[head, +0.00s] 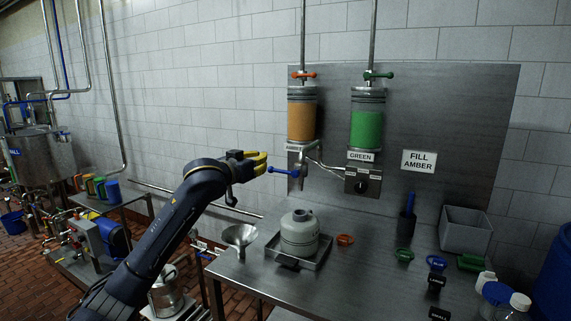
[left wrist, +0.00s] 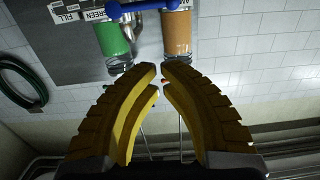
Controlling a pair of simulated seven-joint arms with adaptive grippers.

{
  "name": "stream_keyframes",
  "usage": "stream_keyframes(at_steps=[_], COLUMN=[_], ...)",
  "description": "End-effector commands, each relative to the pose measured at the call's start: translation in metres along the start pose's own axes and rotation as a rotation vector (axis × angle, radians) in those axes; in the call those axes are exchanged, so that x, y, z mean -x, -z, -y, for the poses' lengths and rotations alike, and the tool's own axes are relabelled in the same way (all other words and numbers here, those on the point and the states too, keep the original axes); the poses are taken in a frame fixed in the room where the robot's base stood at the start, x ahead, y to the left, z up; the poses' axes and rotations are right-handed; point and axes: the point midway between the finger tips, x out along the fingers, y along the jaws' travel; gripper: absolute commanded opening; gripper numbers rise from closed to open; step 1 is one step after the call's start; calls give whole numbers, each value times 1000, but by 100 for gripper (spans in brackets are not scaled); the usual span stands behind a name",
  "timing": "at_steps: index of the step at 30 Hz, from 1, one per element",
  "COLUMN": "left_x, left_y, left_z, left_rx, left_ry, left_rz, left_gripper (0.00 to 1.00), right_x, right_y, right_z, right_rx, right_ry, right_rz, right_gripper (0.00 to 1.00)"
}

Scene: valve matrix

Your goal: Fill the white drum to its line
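The white drum (head: 299,236) stands upright in a shallow metal tray (head: 272,251) on the steel bench; its fill line and contents are too small to make out. Above it hang the amber cylinder (head: 302,121) and the green cylinder (head: 367,129); they also show in the left wrist view, amber (left wrist: 177,33) and green (left wrist: 113,37). A blue lever (head: 284,171) sticks out left under the amber cylinder, and a blue bar (left wrist: 150,5) crosses the wrist view's top. My left gripper (head: 266,161) is slightly open and empty, just left of the lever, apparently not touching it.
A sign (head: 419,161) reads "FILL AMBER". A funnel (head: 239,236) is at the bench's left edge. An orange ring (head: 345,240) lies right of the drum. A grey bin (head: 466,230), caps and bottles crowd the bench's right side.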

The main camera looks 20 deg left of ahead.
Motion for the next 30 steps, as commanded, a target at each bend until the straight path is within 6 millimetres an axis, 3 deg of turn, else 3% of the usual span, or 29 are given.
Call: stream_keyframes(at_steps=[17, 23, 30], left_x=[-1, -24, -64], left_y=[6, 7, 7], left_z=[-4, -4, -4], left_rx=[11, 12, 12], left_ry=[-11, -11, -10], left_rz=[-11, -12, -11], left_gripper=[0, 0, 0], right_x=[0, 0, 0], right_y=[2, 2, 2], right_z=[0, -1, 0], right_rx=[-1, -1, -1], right_ry=[-1, -1, -1], right_rz=[-2, -2, -2], right_gripper=[44, 44, 44])
